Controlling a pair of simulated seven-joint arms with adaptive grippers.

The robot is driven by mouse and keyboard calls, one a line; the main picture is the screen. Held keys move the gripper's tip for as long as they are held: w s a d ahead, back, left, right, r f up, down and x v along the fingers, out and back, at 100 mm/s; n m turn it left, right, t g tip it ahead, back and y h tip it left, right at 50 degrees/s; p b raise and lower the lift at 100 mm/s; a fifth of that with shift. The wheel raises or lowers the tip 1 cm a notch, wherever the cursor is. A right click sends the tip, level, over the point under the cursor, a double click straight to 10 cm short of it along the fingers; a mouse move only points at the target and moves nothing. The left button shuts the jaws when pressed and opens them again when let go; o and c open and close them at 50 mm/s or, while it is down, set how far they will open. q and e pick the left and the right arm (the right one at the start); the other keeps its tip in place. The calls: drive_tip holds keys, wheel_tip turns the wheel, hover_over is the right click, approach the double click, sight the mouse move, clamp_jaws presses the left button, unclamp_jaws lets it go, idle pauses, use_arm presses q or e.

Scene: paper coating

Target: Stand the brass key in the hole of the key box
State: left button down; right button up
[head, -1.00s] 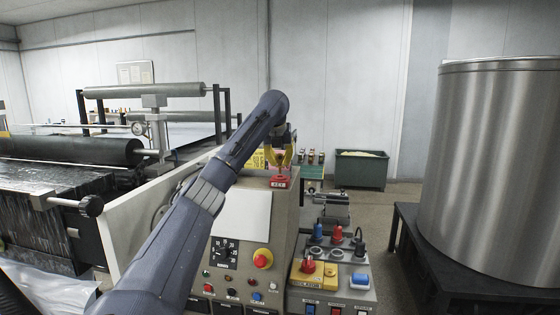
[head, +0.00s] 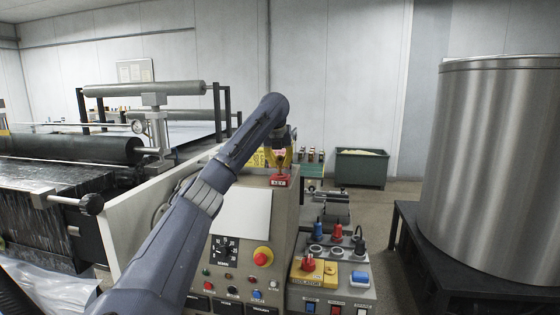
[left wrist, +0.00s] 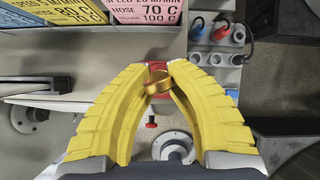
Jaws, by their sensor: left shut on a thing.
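The key box (head: 280,181) is a small red block with a pale label, on top of the grey control console. My left gripper (head: 278,161) has yellow fingers and is directly above the box, very close to it. In the left wrist view, the fingertips are shut on the brass key (left wrist: 158,82), with the red key box (left wrist: 182,67) partly showing behind them. The hole is hidden by the key and fingers, so I cannot tell whether the key's lower end is in it. My right gripper is not in view.
The console front has a red knob (head: 263,257) and a dial. A lower panel to its right carries coloured plugs and a yellow switch box (head: 306,271). A large steel drum (head: 492,170) stands at right, and a coating machine with rollers (head: 70,149) at left.

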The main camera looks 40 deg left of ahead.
use_arm(q)
drive_tip(key=shift+f, duration=1.1)
drive_tip(key=c, duration=1.3)
unclamp_jaws()
drive_tip(key=shift+o, duration=0.2)
drive_tip(key=v, duration=1.2)
